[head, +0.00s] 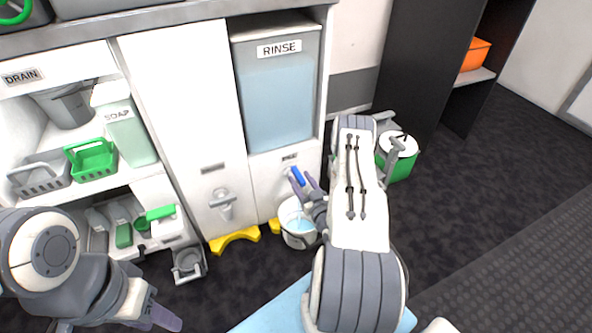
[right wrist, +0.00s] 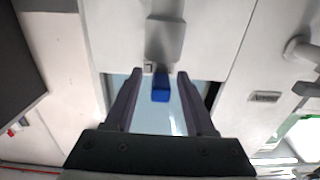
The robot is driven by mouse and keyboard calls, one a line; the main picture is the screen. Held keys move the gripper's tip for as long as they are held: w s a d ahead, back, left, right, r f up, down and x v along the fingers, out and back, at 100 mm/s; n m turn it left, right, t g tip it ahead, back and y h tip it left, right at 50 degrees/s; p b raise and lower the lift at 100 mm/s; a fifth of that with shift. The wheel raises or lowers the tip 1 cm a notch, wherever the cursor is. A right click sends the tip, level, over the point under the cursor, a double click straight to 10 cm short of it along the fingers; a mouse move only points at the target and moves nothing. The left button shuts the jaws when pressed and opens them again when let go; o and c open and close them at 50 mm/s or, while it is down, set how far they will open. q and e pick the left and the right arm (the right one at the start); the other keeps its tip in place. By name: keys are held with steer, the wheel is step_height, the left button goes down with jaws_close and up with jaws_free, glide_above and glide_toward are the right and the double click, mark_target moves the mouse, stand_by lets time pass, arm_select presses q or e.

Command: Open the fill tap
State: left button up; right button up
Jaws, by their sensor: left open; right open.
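The fill tap shows as a blue handle (head: 298,176) on the white panel below the RINSE tank, under a small label. In the right wrist view the blue handle (right wrist: 160,88) hangs from a grey tap body (right wrist: 165,38). My right gripper (head: 305,183) is at the tap. Its open fingers (right wrist: 160,76) stand on either side of the blue handle, with a visible gap to each finger. My left gripper (head: 158,315) is low at the left, away from the tap; its fingertips are partly seen.
A white bucket (head: 294,238) with bluish water stands below the tap. The RINSE tank (head: 278,100) is above it. A second, grey tap (head: 222,202) is on the panel to the left. A green and white bucket (head: 398,163) stands right of my right arm. Yellow floor pieces (head: 235,238) lie at the cabinet's foot.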

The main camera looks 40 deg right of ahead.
steer(key=p+v, duration=0.1)
steer(key=v, duration=0.5)
steer(key=shift+p, duration=0.3)
